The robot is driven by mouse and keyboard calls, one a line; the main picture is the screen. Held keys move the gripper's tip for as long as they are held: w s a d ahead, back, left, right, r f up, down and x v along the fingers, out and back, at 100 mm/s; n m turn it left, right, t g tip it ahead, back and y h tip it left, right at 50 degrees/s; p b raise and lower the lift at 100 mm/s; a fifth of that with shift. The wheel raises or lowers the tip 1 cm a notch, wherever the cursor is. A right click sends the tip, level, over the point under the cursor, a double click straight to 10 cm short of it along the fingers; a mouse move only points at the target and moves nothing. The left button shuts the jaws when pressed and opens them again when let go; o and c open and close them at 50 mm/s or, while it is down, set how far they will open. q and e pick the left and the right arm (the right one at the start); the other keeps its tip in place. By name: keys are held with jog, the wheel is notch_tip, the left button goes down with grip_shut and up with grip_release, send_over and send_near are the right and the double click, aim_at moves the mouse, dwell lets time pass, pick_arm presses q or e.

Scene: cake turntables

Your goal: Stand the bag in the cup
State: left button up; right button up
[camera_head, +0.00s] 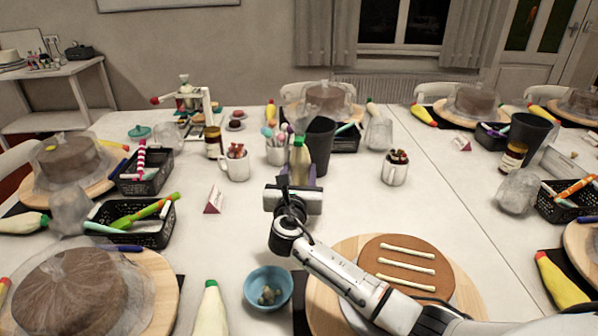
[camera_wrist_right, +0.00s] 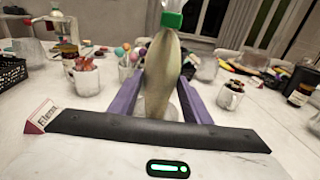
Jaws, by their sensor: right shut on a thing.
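The bag (camera_head: 299,160) is a pale green-white piping bag with a green tip at its top. My right gripper (camera_head: 298,178) is shut on it and holds it upright, tip up. In the right wrist view the bag (camera_wrist_right: 162,75) stands between the two purple fingers, and its lower end is partly hidden. A tall black cup (camera_head: 321,140) stands just behind and to the right of the bag in the head view. I cannot tell whether the bag touches it. My left gripper is not in view.
A white mug (camera_head: 236,167) and a holder of coloured sticks (camera_head: 275,153) stand left of the bag. Another mug (camera_head: 395,170) stands to the right. A blue bowl (camera_head: 268,286) and a cake on a wooden turntable (camera_head: 462,292) are nearer. The table's middle right is clear.

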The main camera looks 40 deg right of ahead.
jog(key=shift+f, duration=0.35)
jog(key=o, duration=1.1)
jog(key=shift+s+a+r+p, duration=0.2)
jog(key=shift+s+a+p, duration=0.05)
jog(key=shift+p, duration=0.1)
jog(key=shift+r+p+v, duration=0.25)
jog(key=shift+p+v, duration=0.6)
jog(key=shift+v, duration=0.15)
jog(key=shift+p+v, duration=0.3)
jog(key=shift+v, duration=1.1)
jog(key=shift+s+a+r, duration=0.4)
jog(key=shift+s+r, duration=0.1)
jog(key=shift+r, duration=0.55)
jog(key=shift+s+a+r, duration=0.45)
jog(key=shift+s+r, duration=0.05)
jog(key=shift+r, duration=0.55)
jog(key=shift+s+a+r, duration=0.4)
jog(key=shift+s+r, duration=0.1)
jog(key=shift+r, duration=0.55)
